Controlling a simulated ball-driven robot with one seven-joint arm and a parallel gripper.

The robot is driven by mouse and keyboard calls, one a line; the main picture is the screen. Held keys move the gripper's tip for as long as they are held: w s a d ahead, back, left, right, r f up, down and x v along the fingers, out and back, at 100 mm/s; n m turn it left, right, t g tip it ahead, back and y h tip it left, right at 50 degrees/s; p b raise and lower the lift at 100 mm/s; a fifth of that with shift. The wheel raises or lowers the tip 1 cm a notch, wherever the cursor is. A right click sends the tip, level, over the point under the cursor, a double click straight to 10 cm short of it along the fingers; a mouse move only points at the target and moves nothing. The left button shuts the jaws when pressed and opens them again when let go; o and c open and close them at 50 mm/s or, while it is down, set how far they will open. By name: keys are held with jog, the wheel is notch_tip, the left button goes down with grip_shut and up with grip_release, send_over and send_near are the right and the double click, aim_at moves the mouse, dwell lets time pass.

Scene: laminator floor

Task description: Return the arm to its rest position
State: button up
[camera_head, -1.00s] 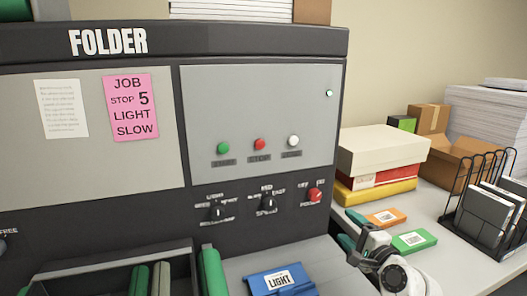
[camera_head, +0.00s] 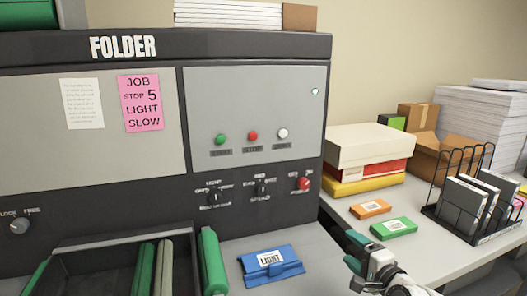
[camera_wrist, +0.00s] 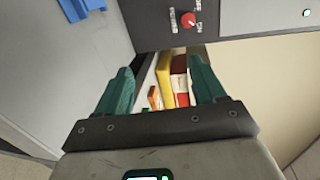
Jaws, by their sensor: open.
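My gripper (camera_head: 352,252) is at the lower right of the head view, in front of the side table and to the right of the blue LIGHT piece (camera_head: 270,262). In the wrist view my gripper (camera_wrist: 162,92) shows two green fingers spread apart with nothing between them. Beyond the fingers lie the orange box and the yellow and red boxes on the side table. My arm enters from the bottom right of the head view. Most of it is out of frame.
The FOLDER machine (camera_head: 120,180) fills the left, with a red knob (camera_head: 303,184) on its panel. An orange box (camera_head: 370,209), a green box (camera_head: 393,228), stacked boxes (camera_head: 370,147) and a wire rack (camera_head: 437,205) stand on the side table at right.

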jog(key=s+d+f+n+g+h, duration=0.15)
jog(key=s+f+n+g, duration=0.55)
jog(key=s+f, duration=1.05)
jog(key=s+d+f+n+g+h, duration=0.1)
jog(key=s+n+g+h, duration=0.1)
jog(key=s, duration=1.2)
jog(key=s+d+f+n+g+h, duration=0.2)
jog(key=s+n+g, duration=0.3)
jog(key=s, duration=1)
jog(key=shift+s, duration=0.25)
jog(key=shift+f, duration=0.1)
